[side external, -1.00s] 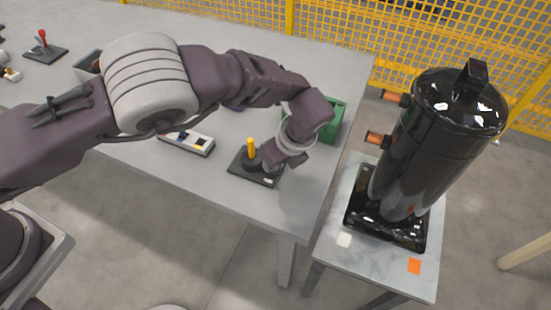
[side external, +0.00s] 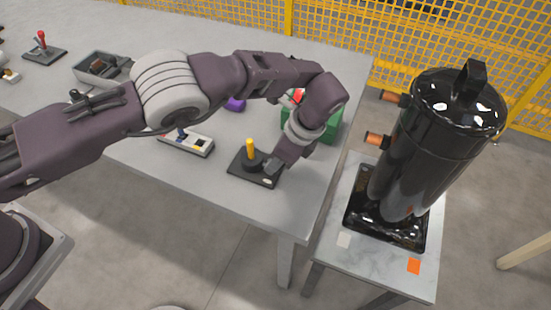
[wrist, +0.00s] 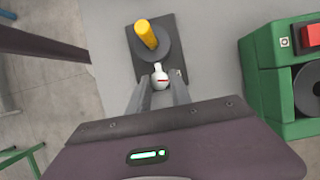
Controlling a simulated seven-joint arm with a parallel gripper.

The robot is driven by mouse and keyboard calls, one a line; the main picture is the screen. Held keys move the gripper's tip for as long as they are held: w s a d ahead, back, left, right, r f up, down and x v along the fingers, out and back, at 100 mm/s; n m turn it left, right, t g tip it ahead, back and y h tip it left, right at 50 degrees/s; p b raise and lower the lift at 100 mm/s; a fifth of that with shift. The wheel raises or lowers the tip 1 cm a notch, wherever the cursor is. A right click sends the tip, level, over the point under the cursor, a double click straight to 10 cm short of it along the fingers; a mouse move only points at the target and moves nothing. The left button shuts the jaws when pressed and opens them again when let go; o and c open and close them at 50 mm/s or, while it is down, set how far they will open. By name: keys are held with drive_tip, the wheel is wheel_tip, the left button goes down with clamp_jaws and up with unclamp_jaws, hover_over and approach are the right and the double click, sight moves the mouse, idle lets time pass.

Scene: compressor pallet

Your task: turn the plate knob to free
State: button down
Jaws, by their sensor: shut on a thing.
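A dark plate (side external: 241,168) lies on the grey table, with a yellow post (side external: 250,147) standing on a round black base. In the wrist view the plate (wrist: 168,22) also shows the yellow post (wrist: 146,34). A small white knob (wrist: 160,77) with a red line sits at the near edge of the round base. My gripper (wrist: 160,90) has its two fingers on either side of this knob, shut on it. In the side view my gripper (side external: 270,167) is low over the plate, right of the post, and hides the knob.
A green box (wrist: 258,75) with a red switch stands to the right, close to my wrist. A grey device (side external: 198,146) lies left of the plate. A tall black compressor (side external: 420,150) stands on a separate stand beyond the table's right edge.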

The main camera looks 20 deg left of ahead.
drive_tip(key=shift+w+n+g, duration=0.1)
drive_tip(key=shift+n+g, duration=0.2)
drive_tip(key=shift+n, duration=0.5)
drive_tip(key=c, duration=1.2)
unclamp_jaws()
drive_tip(key=shift+o, duration=0.2)
drive_tip(key=shift+r, duration=0.1)
wheel_tip(320, 180, up, 10)
drive_tip(key=d, duration=0.1)
